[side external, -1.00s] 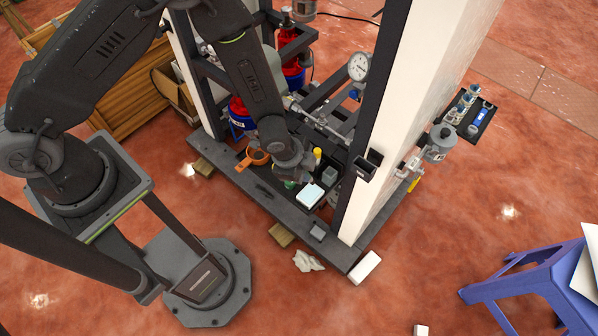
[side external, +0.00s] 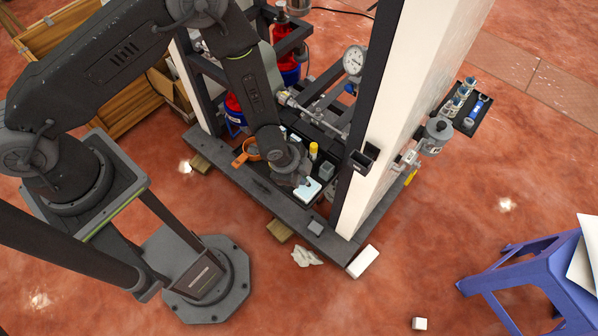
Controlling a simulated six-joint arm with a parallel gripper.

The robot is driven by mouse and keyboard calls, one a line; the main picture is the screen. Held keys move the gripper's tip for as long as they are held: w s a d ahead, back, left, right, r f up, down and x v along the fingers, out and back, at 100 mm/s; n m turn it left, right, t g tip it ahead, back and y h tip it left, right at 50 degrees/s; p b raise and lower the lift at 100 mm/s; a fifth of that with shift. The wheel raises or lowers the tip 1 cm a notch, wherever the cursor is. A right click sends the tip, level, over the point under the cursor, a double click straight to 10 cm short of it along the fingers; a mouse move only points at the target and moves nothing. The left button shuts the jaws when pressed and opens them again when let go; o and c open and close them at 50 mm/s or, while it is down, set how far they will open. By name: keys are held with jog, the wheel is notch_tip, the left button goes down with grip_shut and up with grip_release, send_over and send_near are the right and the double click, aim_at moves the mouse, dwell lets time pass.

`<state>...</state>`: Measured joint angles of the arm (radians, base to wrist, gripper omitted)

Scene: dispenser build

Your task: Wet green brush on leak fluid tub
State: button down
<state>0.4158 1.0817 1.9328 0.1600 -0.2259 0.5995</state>
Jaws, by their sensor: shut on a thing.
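The leak fluid tub (side external: 307,193) is a small white square tub with a pale blue top. It sits at the near right of the dark shelf at the frame's foot. My gripper (side external: 301,180) points down right at the tub's upper left side and covers part of it. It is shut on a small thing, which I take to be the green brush. The brush itself is mostly hidden by the gripper, and a small dark tip shows over the tub. I cannot tell whether it touches the fluid.
A yellow-topped item (side external: 313,151) and a grey block (side external: 326,171) stand close behind the tub. A white panel (side external: 415,90) with a dark post rises to the right. A pressure gauge (side external: 353,60) is behind.

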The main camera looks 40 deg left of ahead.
jog(key=shift+f, duration=0.7)
dwell(1.6)
jog(key=shift+r, duration=0.1)
jog(key=shift+r, duration=3.5)
